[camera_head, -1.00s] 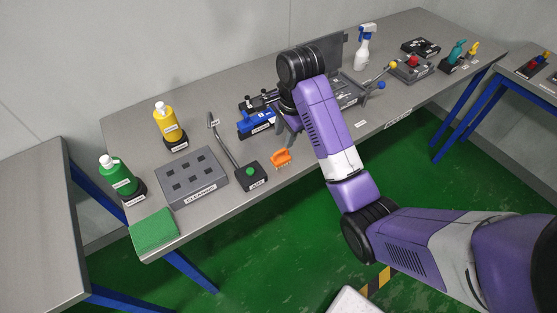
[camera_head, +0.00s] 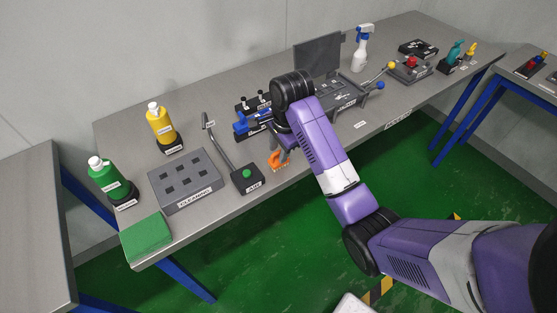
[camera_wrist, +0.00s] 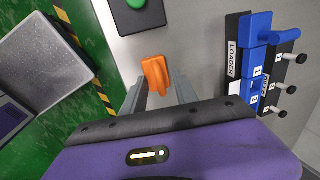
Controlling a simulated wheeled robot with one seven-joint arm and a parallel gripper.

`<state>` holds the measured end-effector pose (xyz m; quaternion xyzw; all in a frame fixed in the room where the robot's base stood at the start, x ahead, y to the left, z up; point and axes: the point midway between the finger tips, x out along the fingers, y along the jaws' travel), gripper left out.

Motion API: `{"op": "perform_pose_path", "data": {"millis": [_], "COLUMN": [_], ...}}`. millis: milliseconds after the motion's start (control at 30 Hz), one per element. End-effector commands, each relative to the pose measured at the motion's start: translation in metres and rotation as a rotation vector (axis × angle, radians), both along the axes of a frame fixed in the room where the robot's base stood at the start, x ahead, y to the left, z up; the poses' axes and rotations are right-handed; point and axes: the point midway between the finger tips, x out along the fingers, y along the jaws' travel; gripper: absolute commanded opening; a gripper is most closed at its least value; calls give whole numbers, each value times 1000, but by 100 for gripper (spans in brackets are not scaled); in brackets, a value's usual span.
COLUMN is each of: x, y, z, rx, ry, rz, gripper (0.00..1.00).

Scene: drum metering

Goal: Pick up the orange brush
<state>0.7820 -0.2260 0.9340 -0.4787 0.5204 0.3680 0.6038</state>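The orange brush (camera_head: 277,162) lies near the front edge of the grey workbench (camera_head: 225,212), right of the black block with the green button. In the wrist view the brush (camera_wrist: 155,74) shows between and just beyond the fingertips. My gripper (camera_wrist: 159,88) is open, with one grey finger on each side of the brush and a gap visible on the right. I cannot tell whether the left finger touches it. In the head view my gripper (camera_head: 284,146) is just above the brush and partly hidden by my wrist.
The green-button block (camera_head: 247,178) with its bent tube stands close left of the brush. A blue loader fixture (camera_wrist: 257,62) is close by on the other side. The grey cleaning block (camera_head: 186,182), green pad (camera_head: 147,238), and green (camera_head: 108,180) and yellow (camera_head: 161,125) bottles stand farther left.

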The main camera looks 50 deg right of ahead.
Motion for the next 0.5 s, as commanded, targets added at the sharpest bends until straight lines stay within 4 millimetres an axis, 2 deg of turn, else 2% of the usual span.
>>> {"op": "perform_pose_path", "data": {"millis": [100,267,500], "x": [0,0,0], "y": [0,0,0], "z": [0,0,0], "rx": [0,0,0], "ry": [0,0,0], "rz": [0,0,0], "gripper": [33,2,0]}}
